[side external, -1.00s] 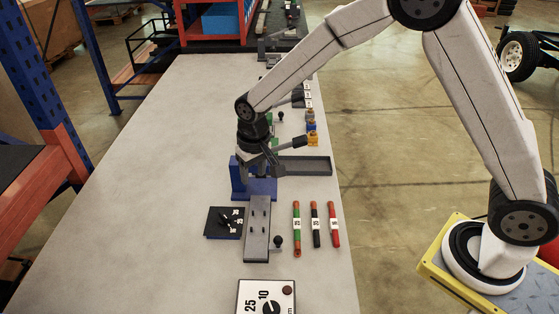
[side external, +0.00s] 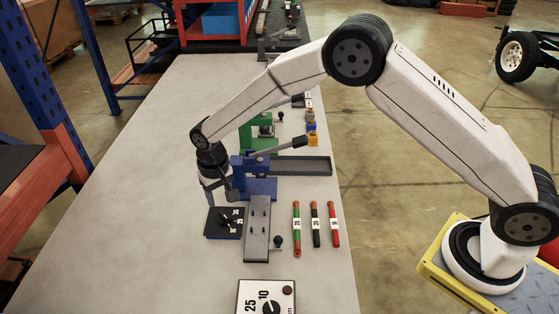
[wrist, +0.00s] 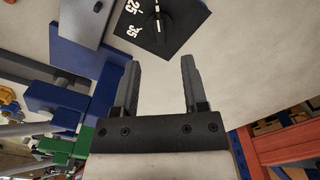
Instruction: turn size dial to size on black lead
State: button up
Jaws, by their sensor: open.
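The size dial is a black square plate with white numbers and a dark knob (side external: 224,221), lying flat on the table left of the grey block. In the wrist view its plate (wrist: 176,38) shows at the top, with 25 and 35 readable and a white line on the knob (wrist: 157,12). The black lead (side external: 316,232) has reddish ends and a white label too small to read. It lies between a green lead (side external: 297,237) and a red lead (side external: 335,231). My gripper (wrist: 160,62) is open and empty, pointing down just behind the dial.
A blue press (side external: 262,187) stands close to the right of my gripper. A grey block (side external: 257,240) with pegs lies right of the dial. A white box (side external: 254,288) marked 10 and 25 sits at the front. The table's left side is clear.

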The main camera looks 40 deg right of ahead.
aim_at(223, 215)
jog(key=shift+f, duration=3.4)
grip_shut()
